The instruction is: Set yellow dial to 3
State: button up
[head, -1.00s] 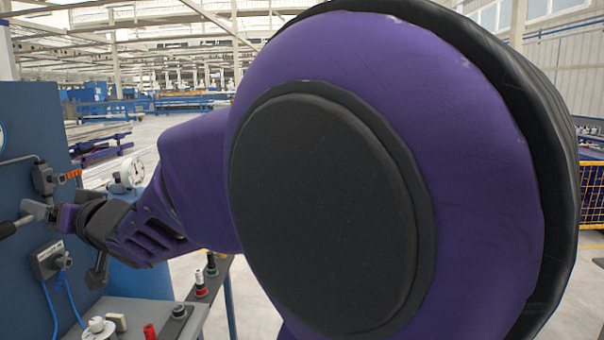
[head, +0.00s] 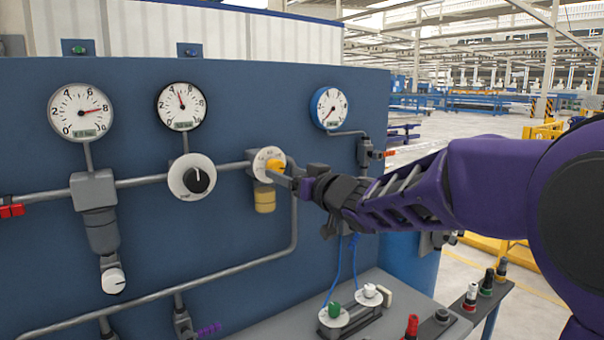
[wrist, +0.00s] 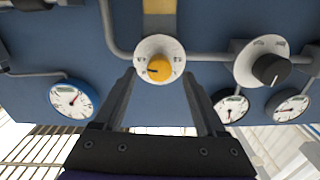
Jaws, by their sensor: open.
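The yellow dial (head: 276,165) is a yellow knob on a round white plate with markings, mounted on the pipe of the blue panel. In the wrist view the yellow dial (wrist: 159,68) lies between my fingertips, with its white plate behind it. The markings are too small to read. My gripper (head: 287,180) is open, its fingers pointing at the panel from the right. In the wrist view my gripper (wrist: 159,78) has one finger on each side of the knob. I cannot tell whether either finger touches it. In the head view, a finger partly covers the plate.
A black knob (head: 196,180) on a white plate sits left of the dial. Several round gauges, such as the blue-rimmed gauge (head: 329,108), line the blue panel (head: 250,290). Grey pipes (head: 140,182) cross it. A bench (head: 395,318) with small fittings stands below.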

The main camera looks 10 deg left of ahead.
aim_at(278, 170)
jog(key=shift+x, duration=2.4)
grip_shut()
